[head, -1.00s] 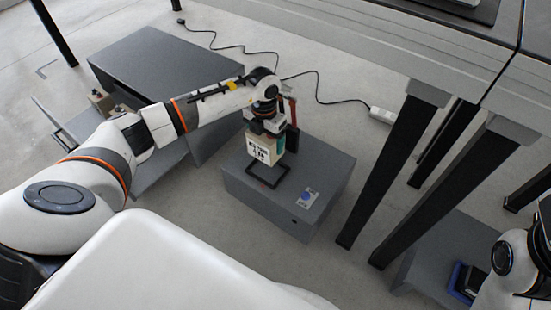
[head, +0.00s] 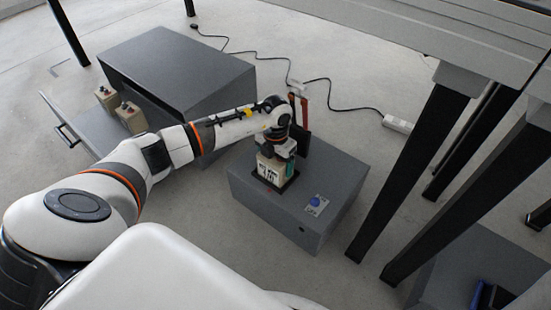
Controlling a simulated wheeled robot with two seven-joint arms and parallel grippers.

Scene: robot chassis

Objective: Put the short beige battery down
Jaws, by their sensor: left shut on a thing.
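The short beige battery (head: 271,171), with dark markings on its side, is at the top of the grey box (head: 322,216), within a dark frame on that top. My left gripper (head: 277,152) is above the battery and shut on its upper part. The battery looks upright and seems to be at the level of the box top; whether it touches is too small to tell. The gripper hides the battery's upper end. My right gripper is not in view.
A blue round button (head: 315,201) is on the box's right side. A red and black upright part (head: 301,125) stands right behind the gripper. Dark table legs (head: 415,165) stand at right.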

